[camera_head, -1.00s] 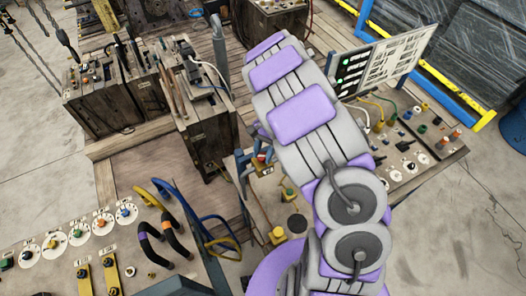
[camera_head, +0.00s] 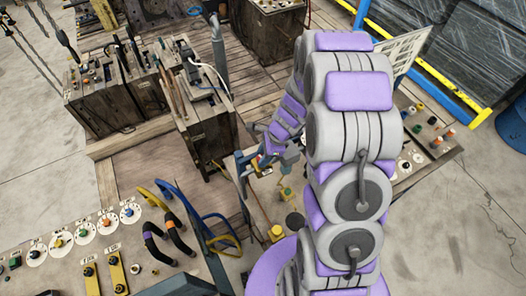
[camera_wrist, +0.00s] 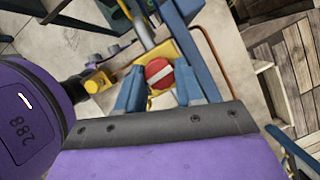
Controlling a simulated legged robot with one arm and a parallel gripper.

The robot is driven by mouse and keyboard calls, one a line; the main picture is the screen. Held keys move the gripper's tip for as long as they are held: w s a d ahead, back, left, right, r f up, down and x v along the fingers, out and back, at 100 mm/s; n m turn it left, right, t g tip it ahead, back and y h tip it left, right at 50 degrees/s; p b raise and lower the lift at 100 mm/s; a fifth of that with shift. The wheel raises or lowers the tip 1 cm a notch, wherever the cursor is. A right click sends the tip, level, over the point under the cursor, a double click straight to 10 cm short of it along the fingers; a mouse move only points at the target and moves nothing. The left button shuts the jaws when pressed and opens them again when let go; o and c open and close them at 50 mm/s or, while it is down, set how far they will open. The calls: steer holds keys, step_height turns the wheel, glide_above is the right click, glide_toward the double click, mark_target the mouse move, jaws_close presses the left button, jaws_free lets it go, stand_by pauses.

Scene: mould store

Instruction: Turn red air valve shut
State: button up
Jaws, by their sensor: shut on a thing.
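The red air valve (camera_wrist: 159,72) is a round red knob with a pale bar across its face, which lies slightly tilted in the wrist view. It sits on a yellow bracket (camera_wrist: 187,44) beside a blue post (camera_wrist: 183,14). My gripper (camera_wrist: 160,88) has its two blue-grey fingers on either side of the knob and is shut on it. In the head view my gripper (camera_head: 268,155) is at the blue frame near the middle, and it hides most of the valve there.
A yellow-topped button (camera_head: 276,233) and a dark round knob (camera_head: 295,221) stand on the bench close by. A control panel (camera_head: 95,240) with dials is at the lower left. Wooden cabinets (camera_head: 205,140) stand behind. Open floor lies at the right.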

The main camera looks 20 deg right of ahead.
steer(key=m+t+p, duration=0.1)
steer(key=m, duration=0.1)
steer(key=m+p, duration=0.1)
steer(key=m, duration=0.1)
steer(key=shift+m+t+h, duration=0.3)
steer(key=shift+t+h, duration=0.1)
stand_by(0.4)
steer(key=o, duration=1)
steer(key=shift+v, duration=8.65)
steer(key=shift+s+a, duration=0.1)
